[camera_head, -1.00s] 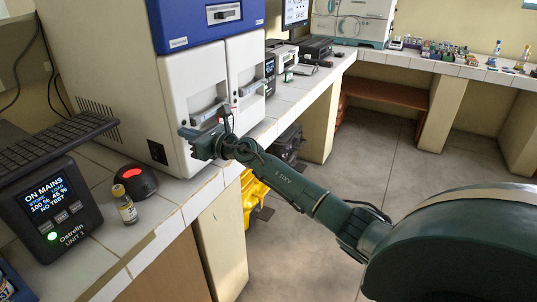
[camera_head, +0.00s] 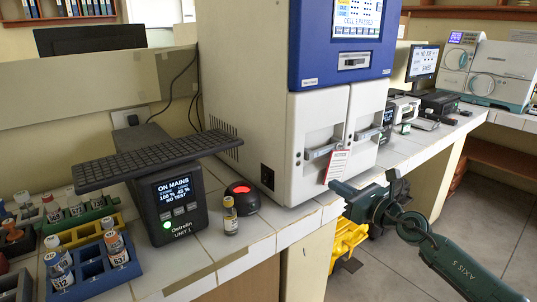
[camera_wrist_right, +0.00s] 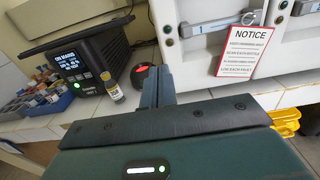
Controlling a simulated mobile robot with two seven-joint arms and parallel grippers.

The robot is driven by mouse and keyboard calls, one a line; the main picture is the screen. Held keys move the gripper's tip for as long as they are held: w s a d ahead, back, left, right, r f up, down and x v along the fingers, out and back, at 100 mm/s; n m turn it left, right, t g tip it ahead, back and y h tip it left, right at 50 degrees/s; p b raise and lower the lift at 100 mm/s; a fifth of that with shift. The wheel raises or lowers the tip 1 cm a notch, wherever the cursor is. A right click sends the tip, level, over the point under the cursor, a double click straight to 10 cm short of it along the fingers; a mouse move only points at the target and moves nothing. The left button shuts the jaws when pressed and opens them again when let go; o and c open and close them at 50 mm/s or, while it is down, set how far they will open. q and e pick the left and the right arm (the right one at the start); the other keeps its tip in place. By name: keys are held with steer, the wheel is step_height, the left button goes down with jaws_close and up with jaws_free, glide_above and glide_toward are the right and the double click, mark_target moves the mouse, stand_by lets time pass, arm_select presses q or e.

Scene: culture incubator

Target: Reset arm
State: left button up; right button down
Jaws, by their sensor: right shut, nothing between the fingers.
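My right gripper (camera_head: 352,202) is shut and empty. In the head view it shows in front of the counter edge, at the lower right of the white incubator cabinet (camera_head: 304,135). Its closed fingers (camera_wrist_right: 157,88) point at the counter in the right wrist view. The cabinet's two white doors look closed, and a notice card (camera_head: 337,166) hangs by a door handle; the card also shows in the right wrist view (camera_wrist_right: 243,52). My left gripper is out of view.
A small bottle (camera_head: 230,215) stands upright on the tiled counter beside a red-lit scanner (camera_head: 242,197). A black display unit (camera_head: 178,205) is to their left. Racks with several bottles, including a blue rack (camera_head: 92,270), sit further left. Open floor (camera_head: 490,225) lies right of the counter.

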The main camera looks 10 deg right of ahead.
steer(key=s+a+f+n+g+h+p, duration=0.1)
steer(key=s+a+f+n+g, duration=0.1)
steer(key=s+a+f+n, duration=0.4)
steer(key=s+a+f+n+g+h+p, duration=0.1)
steer(key=s+a+f+n, duration=0.4)
steer(key=s+f+n, duration=0.5)
steer(key=s+a+f+n+g+h+p, duration=0.1)
steer(key=s+a+f+n+g, duration=0.2)
steer(key=s+n, duration=1)
steer(key=a+f+n, duration=0.3)
steer(key=f+n, duration=0.2)
steer(key=shift+s+a+f+h, duration=0.2)
steer(key=shift+s+a+h, duration=0.05)
steer(key=shift+a+h, duration=0.1)
